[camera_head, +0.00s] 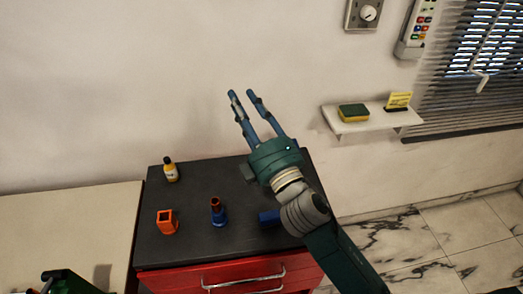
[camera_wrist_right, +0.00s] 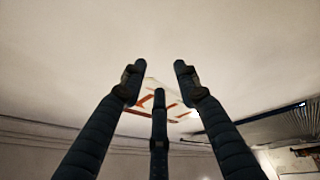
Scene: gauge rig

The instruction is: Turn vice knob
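On the dark top of the red cabinet (camera_head: 190,247) stands a small blue piece with a brown upper part (camera_head: 217,210). A blue block (camera_head: 268,218) lies to its right, partly hidden by my right arm. I cannot tell for sure which of these is the vice or where its knob is. My right gripper (camera_head: 241,93) is raised above the cabinet's back edge, in front of the wall, apart from these things. Its fingers are spread and empty, as the right wrist view (camera_wrist_right: 160,78) also shows. My left gripper's fingers are not in view.
An orange open holder (camera_head: 166,222) and a yellow bottle (camera_head: 170,170) stand on the cabinet. A wall shelf (camera_head: 365,122) holds a sponge (camera_head: 354,112) and a yellow card (camera_head: 398,101). A dial (camera_head: 369,13) is on the wall. A pale worktop (camera_head: 60,220) adjoins the cabinet.

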